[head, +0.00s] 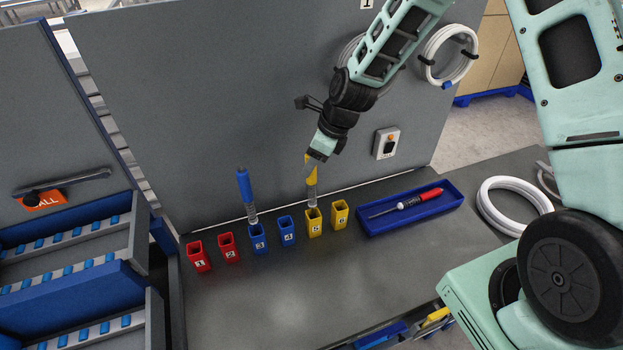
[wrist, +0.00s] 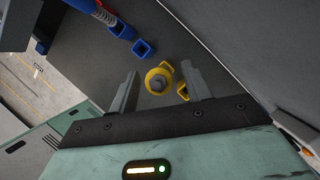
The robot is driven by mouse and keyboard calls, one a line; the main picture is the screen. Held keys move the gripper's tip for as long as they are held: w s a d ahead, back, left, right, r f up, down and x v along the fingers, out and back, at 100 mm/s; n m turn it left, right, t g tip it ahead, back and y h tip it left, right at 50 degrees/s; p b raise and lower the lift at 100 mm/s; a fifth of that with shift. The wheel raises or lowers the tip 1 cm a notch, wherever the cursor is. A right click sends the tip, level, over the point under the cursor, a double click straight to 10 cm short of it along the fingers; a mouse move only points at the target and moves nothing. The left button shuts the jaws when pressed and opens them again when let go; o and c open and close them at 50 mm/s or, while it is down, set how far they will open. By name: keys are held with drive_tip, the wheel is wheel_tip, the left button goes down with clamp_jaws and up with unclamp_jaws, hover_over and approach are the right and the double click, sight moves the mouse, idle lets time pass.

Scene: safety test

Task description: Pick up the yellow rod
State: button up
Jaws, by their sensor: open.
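The yellow rod (head: 312,178) stands upright, with a yellow upper part and a silvery lower part, in the yellow holder marked 5 (head: 315,224). My gripper (head: 316,158) is right at the rod's top, pointing down. In the wrist view the gripper (wrist: 162,78) is open, and the round yellow rod top (wrist: 158,70) lies between its two fingers, with gaps on both sides. I cannot tell how far the fingers reach down beside the rod.
A blue rod (head: 245,190) stands in blue holder 3 (head: 258,240). Red holders (head: 199,258), blue holder 4 (head: 287,231) and yellow holder 6 (head: 340,214) stand in the row. A blue tray (head: 445,206) with a screwdriver is right. A grey panel rises behind. The front bench is clear.

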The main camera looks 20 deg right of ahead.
drive_tip(key=shift+f, duration=0.2)
clamp_jaws()
drive_tip(key=shift+r, duration=0.1)
